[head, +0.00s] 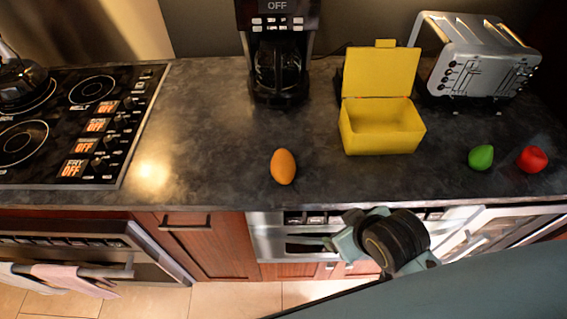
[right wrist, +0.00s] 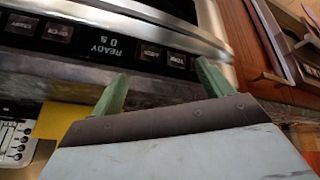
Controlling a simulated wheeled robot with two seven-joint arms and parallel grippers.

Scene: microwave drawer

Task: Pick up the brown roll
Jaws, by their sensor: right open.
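The brown roll (head: 284,166) is an orange-brown oval thing lying on the dark countertop, left of the yellow box, near the counter's front edge. My right gripper (head: 312,242) is in front of the counter, below and slightly right of the roll, and apart from it. In the right wrist view its two green fingers (right wrist: 160,82) stand wide apart with nothing between them. They face the control panel of the drawer unit (right wrist: 105,45). The roll is not seen in the right wrist view. My left gripper is not in view.
An open yellow box (head: 380,135) stands right of the roll. A coffee maker (head: 278,70) and a toaster (head: 480,60) stand behind. A green fruit (head: 481,157) and a red fruit (head: 532,159) lie at right. A stove (head: 65,120) is left. The counter around the roll is clear.

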